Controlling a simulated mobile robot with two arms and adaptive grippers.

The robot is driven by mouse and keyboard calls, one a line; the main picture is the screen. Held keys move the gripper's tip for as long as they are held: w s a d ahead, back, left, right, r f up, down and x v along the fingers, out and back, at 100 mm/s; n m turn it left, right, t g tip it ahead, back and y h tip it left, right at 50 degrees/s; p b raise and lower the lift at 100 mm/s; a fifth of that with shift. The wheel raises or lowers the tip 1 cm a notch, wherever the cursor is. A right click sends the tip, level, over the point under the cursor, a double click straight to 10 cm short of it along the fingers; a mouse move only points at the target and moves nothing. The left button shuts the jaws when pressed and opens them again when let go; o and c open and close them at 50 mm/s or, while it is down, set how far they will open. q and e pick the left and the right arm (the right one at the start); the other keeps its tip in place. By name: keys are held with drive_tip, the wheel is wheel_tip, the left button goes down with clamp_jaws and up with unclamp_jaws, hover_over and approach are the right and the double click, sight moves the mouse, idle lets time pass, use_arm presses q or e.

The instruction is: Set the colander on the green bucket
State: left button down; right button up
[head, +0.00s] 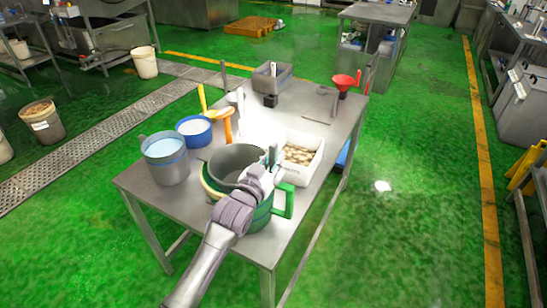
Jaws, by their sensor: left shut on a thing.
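The green bucket (261,219) stands near the front of the metal table, with a green handle on its right side. The grey colander (233,158) is at the mouth of the bucket, its hollow facing up. I cannot tell whether it rests on the bucket's rim or is held just above it. My left gripper (270,163) is shut on the right side of the colander, above the bucket. My wrist and forearm hide part of the bucket's front and the colander's near side. My right gripper is not in view.
On the metal table (262,257), a grey pail (168,172) and a blue tub (194,138) stand left of the bucket. A white bin (304,177) is close on the right. A grey container (272,76) and a red funnel (345,82) stand at the back.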

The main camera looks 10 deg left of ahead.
use_arm(q)
drive_tip(key=shift+f, duration=0.1)
drive_tip(key=c, duration=1)
unclamp_jaws()
drive_tip(key=shift+s+f, duration=0.1)
drive_tip(key=v, duration=1.2)
drive_tip(key=shift+r, duration=0.2)
